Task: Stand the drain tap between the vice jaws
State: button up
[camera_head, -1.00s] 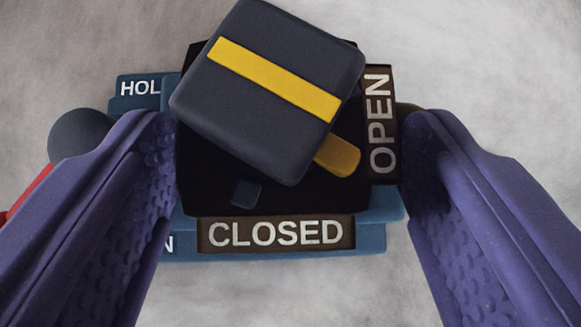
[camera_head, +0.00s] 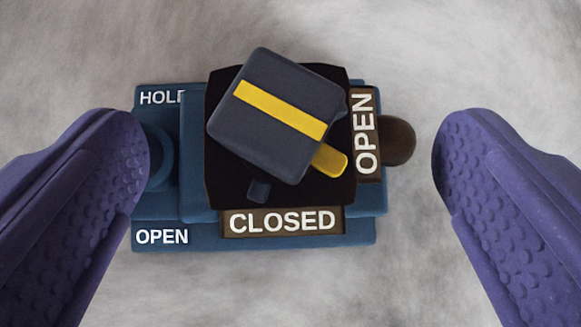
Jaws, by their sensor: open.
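The drain tap seems to be the piece at the picture's centre: a dark grey-blue block handle (camera_head: 270,150) with a yellow stripe, above a black plate (camera_head: 225,185). The handle sits diagonally, and its yellow pointer (camera_head: 329,160) lies between the CLOSED label (camera_head: 282,221) and the OPEN label (camera_head: 365,135). I see it from above. Below it is the blue vice (camera_head: 350,232), marked HOLD and OPEN at its left. The tap hides the vice jaws, so I cannot tell how it sits between them. My gripper (camera_head: 290,130) is open, with one purple finger clear on each side of the tap.
A dark brown rounded knob (camera_head: 400,140) sticks out at the right, between the tap and my right finger. A blue round part (camera_head: 158,155) is at the left, partly behind my left finger. The mottled grey surface around (camera_head: 400,40) is clear.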

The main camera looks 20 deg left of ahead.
jog(key=shift+r+p, duration=1.75)
jog(key=shift+r, duration=0.6)
jog(key=shift+w+d+r, duration=0.1)
jog(key=shift+w+d, duration=0.05)
jog(key=shift+w, duration=0.15)
jog(key=w+d+r+m+t+h+b, duration=0.1)
jog(key=w+d+r+h+b, duration=0.15)
jog(key=w+r, duration=0.35)
jog(key=w+d+r+t+h+b, duration=0.1)
jog(key=w+d+r+h+b, duration=0.2)
jog(key=r, duration=0.5)
notch_tip(320, 180, up, 18)
jog(key=a+r+m+t+b, duration=0.1)
jog(key=a+m+t+b, duration=0.15)
jog(key=b, duration=0.25)
jog(key=s+a+r+m+t+b, duration=0.1)
jog(key=s+a+r+b, duration=0.1)
jog(key=s+r, duration=0.7)
jog(key=s+a+r+m+t+b, duration=0.2)
jog(key=s+r, duration=0.6)
jog(key=r, duration=0.4)
jog(key=shift+s+a+r+y+b, duration=0.2)
jog(key=shift+s+a+y+b, duration=0.2)
jog(key=shift+a+y, duration=0.05)
